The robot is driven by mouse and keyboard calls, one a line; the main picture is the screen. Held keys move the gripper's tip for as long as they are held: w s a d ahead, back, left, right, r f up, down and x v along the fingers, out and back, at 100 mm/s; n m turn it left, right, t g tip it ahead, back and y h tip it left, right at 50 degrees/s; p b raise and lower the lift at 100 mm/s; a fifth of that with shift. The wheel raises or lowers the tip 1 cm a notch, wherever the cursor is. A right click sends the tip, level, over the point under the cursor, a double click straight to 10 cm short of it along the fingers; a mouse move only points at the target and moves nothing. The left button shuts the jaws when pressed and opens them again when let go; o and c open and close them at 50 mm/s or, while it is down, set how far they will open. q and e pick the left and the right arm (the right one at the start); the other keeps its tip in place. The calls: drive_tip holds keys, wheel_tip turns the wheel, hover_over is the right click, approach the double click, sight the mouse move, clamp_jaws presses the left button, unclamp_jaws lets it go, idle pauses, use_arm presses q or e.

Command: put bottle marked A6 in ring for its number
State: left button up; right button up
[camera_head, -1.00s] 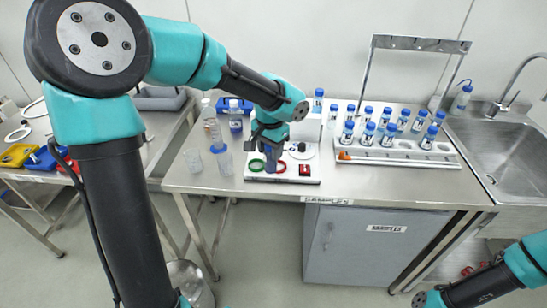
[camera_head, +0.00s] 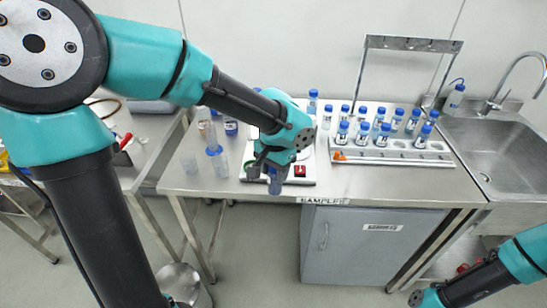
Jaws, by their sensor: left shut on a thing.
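My left gripper (camera_head: 269,164) is shut on a small bluish bottle (camera_head: 275,186), held over the front edge of a white board (camera_head: 306,181). The arm and fingers hide most of the bottle, and its mark cannot be read. A green ring (camera_head: 252,170) shows on the board, just left of the fingers. I cannot tell whether the bottle touches the board.
A white rack (camera_head: 388,156) with several blue-capped bottles stands to the right on the steel table (camera_head: 345,182). A metal frame (camera_head: 414,43) rises behind it. A sink (camera_head: 500,150) is at far right.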

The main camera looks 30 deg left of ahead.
use_arm(q)
drive_tip(key=w+a+f, duration=0.1)
drive_tip(key=w+a, duration=0.5)
drive_tip(key=w, duration=0.5)
drive_tip(key=shift+w+a, duration=0.25)
drive_tip(key=shift+w, duration=0.15)
drive_tip(key=shift+w+f, duration=0.1)
drive_tip(key=shift+w+a+f, duration=0.1)
drive_tip(key=shift+w+f, duration=0.05)
drive_tip(key=shift+f, duration=0.75)
drive_tip(key=shift+w+a+f, duration=0.1)
drive_tip(key=shift+w+f, duration=0.05)
drive_tip(key=shift+f, duration=0.75)
drive_tip(key=shift+f, duration=0.1)
drive_tip(key=o, duration=1)
wheel_tip(320, 180, up, 12)
